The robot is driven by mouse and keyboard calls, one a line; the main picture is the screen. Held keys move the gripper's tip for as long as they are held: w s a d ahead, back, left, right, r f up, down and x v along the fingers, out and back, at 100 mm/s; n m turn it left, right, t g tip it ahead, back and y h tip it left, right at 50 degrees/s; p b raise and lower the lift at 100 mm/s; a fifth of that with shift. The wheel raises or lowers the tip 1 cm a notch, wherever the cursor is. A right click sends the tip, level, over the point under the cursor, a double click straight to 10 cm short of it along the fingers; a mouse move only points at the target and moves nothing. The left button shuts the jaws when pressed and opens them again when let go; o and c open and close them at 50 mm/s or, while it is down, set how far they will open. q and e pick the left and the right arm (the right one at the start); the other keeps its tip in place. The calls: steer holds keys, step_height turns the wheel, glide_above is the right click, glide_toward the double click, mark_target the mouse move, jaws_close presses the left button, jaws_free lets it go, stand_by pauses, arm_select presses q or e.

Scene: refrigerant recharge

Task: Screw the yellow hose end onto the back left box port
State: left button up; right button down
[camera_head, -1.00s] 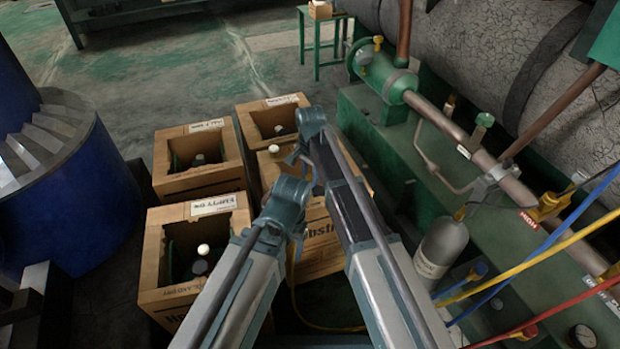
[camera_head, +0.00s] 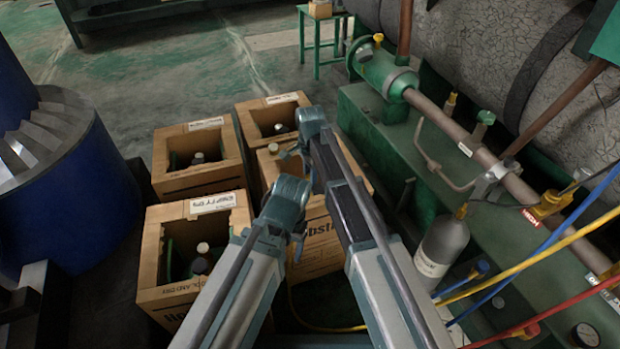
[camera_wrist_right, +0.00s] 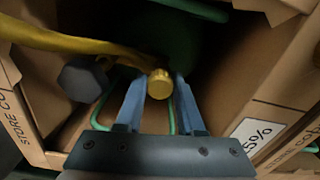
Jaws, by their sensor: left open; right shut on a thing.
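In the right wrist view, my right gripper (camera_wrist_right: 157,88) has its two blue fingers closed on the yellow hose end (camera_wrist_right: 159,84), a short round fitting. The yellow hose (camera_wrist_right: 60,40) runs off to the upper left. They are over an open cardboard box with a dark green cylinder (camera_wrist_right: 180,45) inside; whether the fitting touches a port is hidden. In the head view, my left gripper (camera_head: 298,246) hangs by the front boxes, open and mostly hidden behind its arm. The back left box (camera_head: 197,157) holds a dark cylinder with a grey top.
Other open boxes stand at the front left (camera_head: 190,295), back right (camera_head: 273,112) and under my arms. A grey hexagonal knob (camera_wrist_right: 83,78) lies left of the fingers. A grey bottle (camera_head: 441,250) and coloured hoses (camera_head: 530,260) are at right. A blue drum (camera_head: 70,200) is at left.

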stand_by(0.3)
steer(key=m, duration=0.3)
steer(key=shift+m, duration=0.3)
steer(key=m, duration=0.3)
steer(key=shift+m, duration=1)
steer(key=c, duration=1)
jaws_free()
steer(key=shift+m, duration=0.4)
steer(key=o, duration=0.6)
steer(key=shift+f, duration=0.1)
steer(key=shift+c, duration=0.2)
